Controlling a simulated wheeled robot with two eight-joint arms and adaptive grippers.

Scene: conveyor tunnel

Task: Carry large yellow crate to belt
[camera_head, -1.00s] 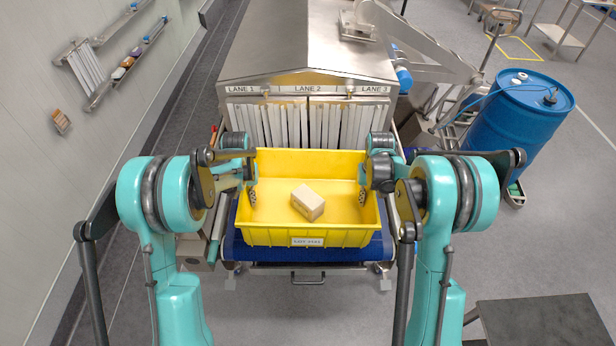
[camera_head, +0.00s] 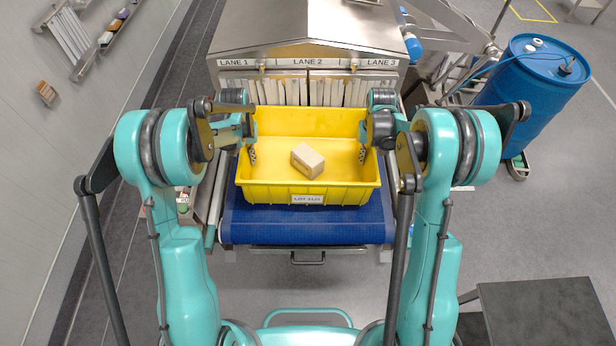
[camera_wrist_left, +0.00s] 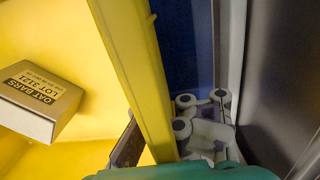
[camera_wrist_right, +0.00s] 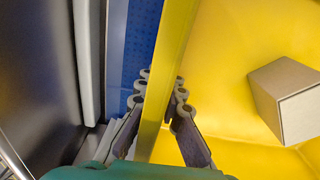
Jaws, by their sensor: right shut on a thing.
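The large yellow crate (camera_head: 250,191) is level above or on the blue belt (camera_head: 300,229), in front of the tunnel; I cannot tell if it touches the belt. A tan box of oat bars (camera_head: 307,161) lies inside it. My left gripper (camera_head: 250,148) is at the crate's left wall; in the left wrist view its fingers straddle the yellow wall (camera_wrist_left: 135,70), but how tightly is unclear. My right gripper (camera_head: 364,148) is shut on the crate's right wall, which shows between its fingers in the right wrist view (camera_wrist_right: 172,60).
The steel tunnel (camera_head: 305,40) with white strip curtains (camera_head: 305,92) and lane labels stands directly behind the crate. A blue drum (camera_head: 530,85) stands at the right. A dark table (camera_head: 545,310) is at the lower right. Bare belt shows in front of the crate.

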